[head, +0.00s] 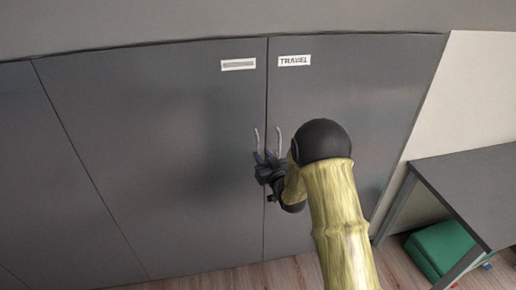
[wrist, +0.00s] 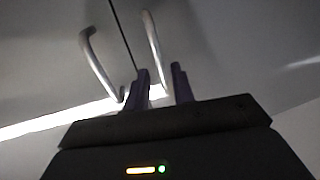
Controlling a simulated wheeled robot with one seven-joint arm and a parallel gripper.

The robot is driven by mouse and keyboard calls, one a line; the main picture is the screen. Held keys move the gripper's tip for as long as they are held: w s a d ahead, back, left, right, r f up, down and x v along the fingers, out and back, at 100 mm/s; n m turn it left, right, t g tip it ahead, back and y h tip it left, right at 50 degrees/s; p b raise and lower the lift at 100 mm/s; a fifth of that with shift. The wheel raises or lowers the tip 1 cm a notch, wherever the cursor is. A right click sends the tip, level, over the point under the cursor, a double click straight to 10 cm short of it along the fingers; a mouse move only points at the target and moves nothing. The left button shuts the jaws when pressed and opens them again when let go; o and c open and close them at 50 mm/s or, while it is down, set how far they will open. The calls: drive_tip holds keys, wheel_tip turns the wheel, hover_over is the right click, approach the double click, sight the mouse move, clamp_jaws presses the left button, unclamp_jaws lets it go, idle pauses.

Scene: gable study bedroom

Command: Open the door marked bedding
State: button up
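Two grey cabinet doors meet at a vertical seam in the head view. The right door (head: 335,95) has a label reading TRAVEL (head: 294,60). The left door (head: 165,150) has a label (head: 238,65) whose text is not legible; no label readable as bedding shows. Each door has a pale bar handle by the seam, left (head: 256,139) and right (head: 278,141). My gripper (head: 263,156) is at the handles' lower ends, nearest the left one. In the wrist view its fingers (wrist: 160,88) are apart, with one handle (wrist: 152,42) reaching between them in the picture; contact cannot be told.
Another grey panel (head: 50,180) stands further left. A dark desk (head: 470,185) stands at right with a green box (head: 440,248) under it. Wooden floor (head: 275,275) shows in front of the doors. Both doors look shut.

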sight(258, 149)
drive_tip(key=shift+x, duration=2.25)
clamp_jaws()
